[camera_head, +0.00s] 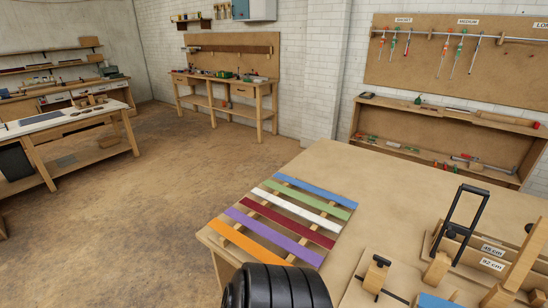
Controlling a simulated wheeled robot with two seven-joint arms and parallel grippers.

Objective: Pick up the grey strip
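Several coloured strips lie side by side across two wooden rails on the near workbench. From back to front they are a blue strip (315,190), a green strip (307,199), a white or very light grey strip (297,208), a dark red strip (287,222), a purple strip (273,236) and an orange strip (247,243). No strip is plainly grey; the pale one comes closest. It lies between the green and dark red strips, apart from both. Neither gripper is in view.
A dark ridged part, seemingly mine, shows at the bottom edge. The workbench (390,200) holds a wooden block fixture (377,273) and labelled wooden boards (492,258) with a black frame (468,212) at right. The bench top behind the strips is clear. Other benches stand farther back.

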